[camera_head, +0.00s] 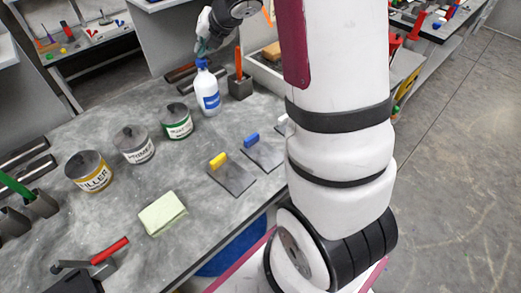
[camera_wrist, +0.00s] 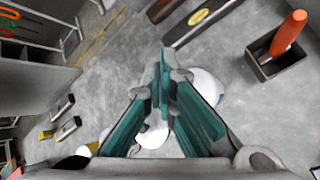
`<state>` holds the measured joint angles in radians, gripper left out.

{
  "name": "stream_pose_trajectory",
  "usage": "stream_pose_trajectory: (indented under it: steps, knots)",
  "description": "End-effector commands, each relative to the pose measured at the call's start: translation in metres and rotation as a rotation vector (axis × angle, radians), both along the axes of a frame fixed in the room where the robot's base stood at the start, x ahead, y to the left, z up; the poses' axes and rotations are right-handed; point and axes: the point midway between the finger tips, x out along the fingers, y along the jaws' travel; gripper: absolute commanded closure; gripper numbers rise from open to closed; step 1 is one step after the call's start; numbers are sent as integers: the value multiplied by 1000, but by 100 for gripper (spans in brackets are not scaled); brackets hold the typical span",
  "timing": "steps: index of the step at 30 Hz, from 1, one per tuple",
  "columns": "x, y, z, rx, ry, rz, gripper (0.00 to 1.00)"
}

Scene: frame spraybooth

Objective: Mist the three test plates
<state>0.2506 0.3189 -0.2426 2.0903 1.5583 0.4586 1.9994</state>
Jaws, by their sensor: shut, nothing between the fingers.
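A white spray bottle with a blue top and blue label (camera_head: 208,95) stands upright on the grey bench. My gripper (camera_head: 201,47) is just above its top, with its teal fingers shut and empty; I cannot tell whether they touch the bottle. In the wrist view the fingers (camera_wrist: 163,75) meet in front of a white rounded shape, partly hidden, that looks like the bottle. One dark test plate (camera_head: 234,180) has a yellow block on it, and another (camera_head: 265,156) has a blue block. A whitish block (camera_head: 282,124) shows beside my arm; any plate there is mostly hidden.
Filler (camera_head: 90,172), primer (camera_head: 134,145) and green-banded (camera_head: 177,121) cans stand left of the plates. A dark holder with an orange-handled tool (camera_head: 240,86) is close right of the bottle. A pale green cloth (camera_head: 161,213) and a red-handled tool (camera_head: 109,251) lie nearer the front.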

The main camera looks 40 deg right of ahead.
Motion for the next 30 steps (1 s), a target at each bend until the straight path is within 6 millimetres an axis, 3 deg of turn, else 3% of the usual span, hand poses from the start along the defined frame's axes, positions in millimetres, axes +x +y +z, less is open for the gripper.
stream_pose_trajectory:
  steps: [30]
  knots:
    - [0,0,-9,0,1,1,100]
